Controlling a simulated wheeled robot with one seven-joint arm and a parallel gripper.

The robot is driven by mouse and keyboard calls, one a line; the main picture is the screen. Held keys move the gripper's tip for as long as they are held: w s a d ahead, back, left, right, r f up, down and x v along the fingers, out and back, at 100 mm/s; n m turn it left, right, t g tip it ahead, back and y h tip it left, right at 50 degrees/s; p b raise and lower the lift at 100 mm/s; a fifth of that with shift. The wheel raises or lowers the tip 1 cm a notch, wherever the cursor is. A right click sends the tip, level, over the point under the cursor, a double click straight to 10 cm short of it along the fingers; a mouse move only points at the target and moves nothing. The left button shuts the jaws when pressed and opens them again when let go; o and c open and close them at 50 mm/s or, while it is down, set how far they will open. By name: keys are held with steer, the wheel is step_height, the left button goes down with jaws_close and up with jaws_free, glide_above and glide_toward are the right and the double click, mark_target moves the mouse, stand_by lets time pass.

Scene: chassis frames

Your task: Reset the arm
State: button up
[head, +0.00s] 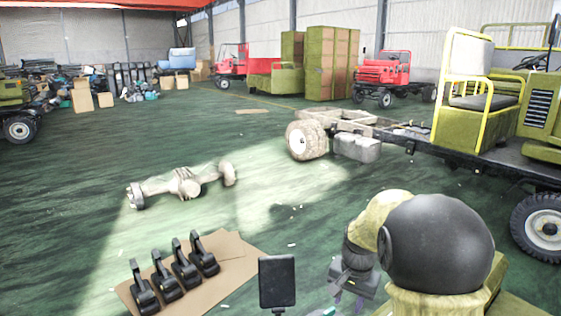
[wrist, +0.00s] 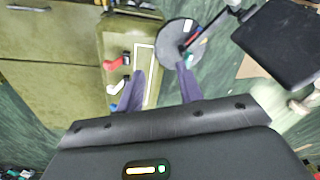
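My arm shows at the lower right of the head view, with a large black rounded joint (head: 440,243) and a yellow-olive link bent down to the left. My gripper (wrist: 160,90) shows in the wrist view with its two purple-grey fingers spread apart and nothing held between them. It points down past an olive surface with red and white knobs and a dark round disc. In the head view the dark wrist housing shows low beside the black joint, but the fingertips are not clear there.
Several black pedal-like parts (head: 172,270) stand on cardboard at the lower left. An axle (head: 184,184) lies on the green floor. A bare vehicle chassis (head: 358,147) and a yellow-framed green vehicle (head: 486,104) stand to the right. The middle floor is mostly open.

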steer(key=s+a+f+n+t, duration=0.1)
steer(key=s+n, duration=0.5)
steer(key=s, duration=1.1)
steer(key=shift+a+f, duration=0.15)
steer(key=shift+f, duration=0.4)
